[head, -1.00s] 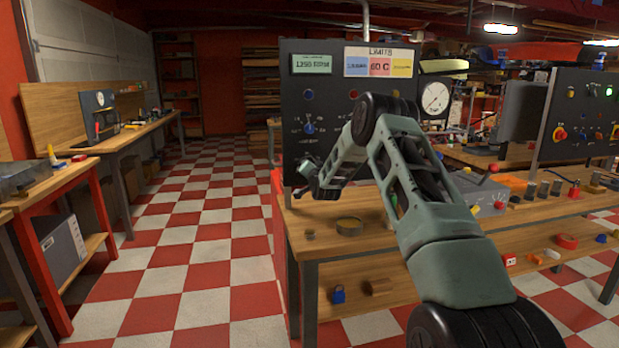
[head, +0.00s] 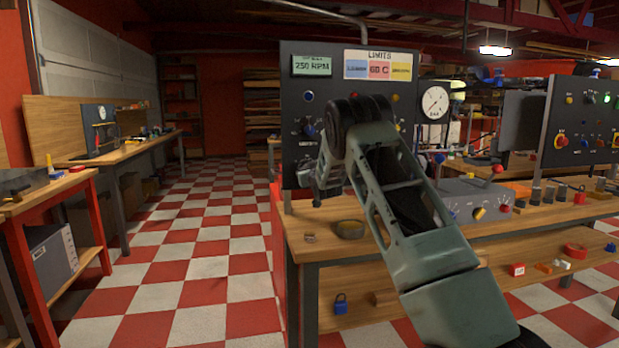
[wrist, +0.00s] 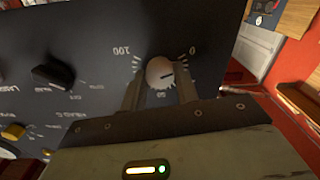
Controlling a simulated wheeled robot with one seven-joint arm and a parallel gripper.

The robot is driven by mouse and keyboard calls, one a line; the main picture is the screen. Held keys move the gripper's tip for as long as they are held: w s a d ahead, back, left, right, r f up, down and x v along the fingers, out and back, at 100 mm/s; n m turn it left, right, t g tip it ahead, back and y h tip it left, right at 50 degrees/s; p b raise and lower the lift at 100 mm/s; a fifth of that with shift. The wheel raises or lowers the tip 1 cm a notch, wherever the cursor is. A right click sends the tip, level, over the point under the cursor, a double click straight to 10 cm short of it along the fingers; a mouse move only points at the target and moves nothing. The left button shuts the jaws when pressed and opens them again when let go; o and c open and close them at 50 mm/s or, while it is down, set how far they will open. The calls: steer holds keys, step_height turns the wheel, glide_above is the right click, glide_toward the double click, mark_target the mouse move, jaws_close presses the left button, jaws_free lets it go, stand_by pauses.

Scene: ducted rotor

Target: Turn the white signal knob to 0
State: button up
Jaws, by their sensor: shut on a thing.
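The white signal knob (wrist: 159,72) is in the upper middle of the wrist view, on a dark panel with white tick marks around it. The labels look upside down: 100 is to its left, 0 to its upper right. A short dark line on the knob's face points right, a little below the 0. My gripper (wrist: 159,84) has one finger on each side of the knob and is shut on it. In the head view my arm hides the knob, and the hand is against the lower left of the dark control panel (head: 296,75).
A black knob (wrist: 52,75) and a yellow knob (wrist: 13,131) sit left of the white one in the wrist view. In the head view, a workbench (head: 375,246) under the panel carries a round tin (head: 350,229) and a grey box with knobs. The checkered floor at left is clear.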

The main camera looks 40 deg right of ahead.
steer(key=shift+f+n+b, duration=0.15)
steer(key=shift+n+b, duration=0.25)
steer(key=shift+n, duration=0.3)
steer(key=o, duration=1)
steer(key=shift+c, duration=0.2)
steer(key=b+v, duration=0.1)
steer(key=v, duration=1.6)
steer(key=shift+s, duration=0.25)
